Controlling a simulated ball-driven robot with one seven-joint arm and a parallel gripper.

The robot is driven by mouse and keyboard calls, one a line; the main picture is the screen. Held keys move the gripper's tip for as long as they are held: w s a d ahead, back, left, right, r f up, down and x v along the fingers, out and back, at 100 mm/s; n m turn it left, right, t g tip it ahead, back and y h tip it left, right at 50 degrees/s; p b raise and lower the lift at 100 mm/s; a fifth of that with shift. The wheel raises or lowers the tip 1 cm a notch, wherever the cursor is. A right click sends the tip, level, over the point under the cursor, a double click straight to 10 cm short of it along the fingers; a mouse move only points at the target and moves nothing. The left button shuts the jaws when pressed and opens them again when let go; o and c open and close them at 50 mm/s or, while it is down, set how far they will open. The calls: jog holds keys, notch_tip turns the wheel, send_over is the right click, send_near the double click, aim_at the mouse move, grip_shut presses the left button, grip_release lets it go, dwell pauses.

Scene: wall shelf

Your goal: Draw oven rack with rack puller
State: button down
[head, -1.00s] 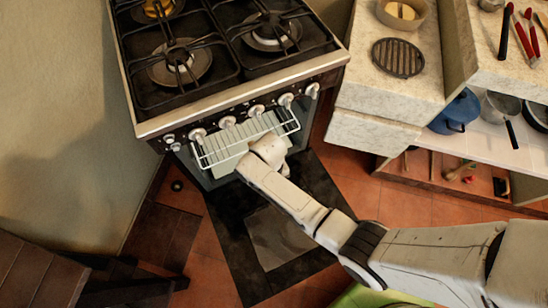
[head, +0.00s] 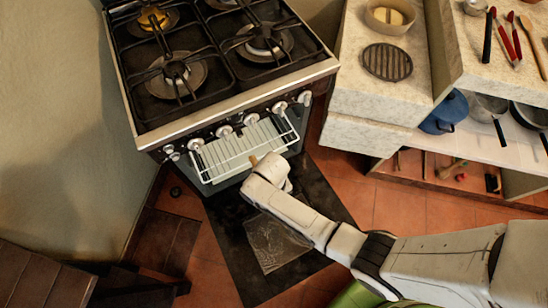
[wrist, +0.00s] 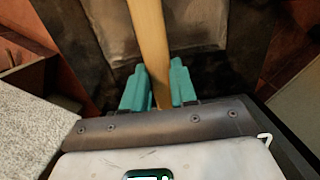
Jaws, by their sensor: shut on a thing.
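The oven rack (head: 240,150) is a pale wire rack that sticks out from the front of the oven, below the knobs. The oven door (head: 272,245) is folded down, dark with a glass pane. The rack puller is a flat wooden stick; its tip (head: 254,160) shows at the rack's front edge in the head view. In the wrist view the puller (wrist: 150,45) runs between the teal fingers of my gripper (wrist: 160,88), which is shut on it. My gripper's fingers are hidden by my wrist in the head view. Whether the puller's notch hooks the rack cannot be seen.
The stove top (head: 215,60) with burners is above the oven. A counter (head: 370,95) with a round trivet (head: 387,60) and a bowl (head: 389,16) stands to the right. Shelves with a blue pot (head: 445,112) are further right. A wall is at left.

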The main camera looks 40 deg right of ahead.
jog(key=s+a+p, duration=0.2)
jog(key=s+p, duration=0.2)
jog(key=s, duration=0.6)
jog(key=s+a+p, duration=0.2)
jog(key=s+p, duration=0.2)
jog(key=s, duration=0.6)
jog(key=shift+a, duration=0.35)
dwell(1.1)
jog(key=shift+s, duration=0.1)
notch_tip(320, 180, up, 4)
jog(key=p, duration=0.3)
jog(key=shift+f+p, duration=0.25)
jog(key=shift+p, duration=0.05)
dwell(0.4)
jog(key=s+a, duration=0.2)
jog(key=s, duration=0.6)
jog(key=shift+s+p, duration=0.3)
jog(key=shift+p, duration=0.05)
